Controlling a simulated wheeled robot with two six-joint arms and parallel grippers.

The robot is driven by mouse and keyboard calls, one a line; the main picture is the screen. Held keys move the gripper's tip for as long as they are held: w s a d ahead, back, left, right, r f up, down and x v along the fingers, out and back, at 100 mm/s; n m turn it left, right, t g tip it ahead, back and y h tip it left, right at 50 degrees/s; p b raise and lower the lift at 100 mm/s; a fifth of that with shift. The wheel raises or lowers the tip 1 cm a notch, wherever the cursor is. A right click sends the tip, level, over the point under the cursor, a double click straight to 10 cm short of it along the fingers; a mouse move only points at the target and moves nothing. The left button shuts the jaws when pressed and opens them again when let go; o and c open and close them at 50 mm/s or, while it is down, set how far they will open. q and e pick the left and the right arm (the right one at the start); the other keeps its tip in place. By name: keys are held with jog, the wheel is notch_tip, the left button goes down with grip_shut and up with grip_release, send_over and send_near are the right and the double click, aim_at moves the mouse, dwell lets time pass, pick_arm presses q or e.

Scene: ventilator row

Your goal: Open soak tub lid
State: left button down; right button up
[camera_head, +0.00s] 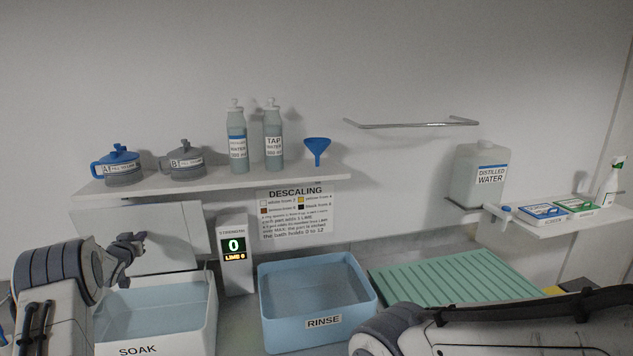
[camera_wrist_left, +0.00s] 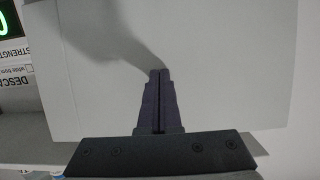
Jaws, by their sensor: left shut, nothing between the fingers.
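The white soak tub (camera_head: 205,318), labelled SOAK, stands at the lower left with water visible inside. Its pale lid (camera_head: 165,225) stands raised, close to upright, behind the tub under the shelf. My left gripper (camera_head: 140,240) is in front of the lid, above the tub. In the left wrist view the gripper (camera_wrist_left: 160,75) is shut and empty, pointing at a plain pale panel, the lid (camera_wrist_left: 230,60), with a shadow on it. I cannot tell whether the fingertips touch it. My right arm crosses the lower right; its gripper is out of view.
A strength display (camera_head: 234,255) reading 0 stands right of the tub. A blue rinse tub (camera_head: 322,322) and a green ribbed mat (camera_head: 450,277) lie further right. The shelf (camera_head: 215,183) above the lid carries jugs, bottles and a blue funnel (camera_head: 317,148).

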pick_arm(q)
jog(key=f+b+v, duration=0.1)
jog(key=b+v, duration=0.2)
jog(key=v, duration=0.7)
jog(key=shift+f+b, duration=0.4)
jog(key=shift+f, duration=0.05)
jog(key=shift+s, duration=0.15)
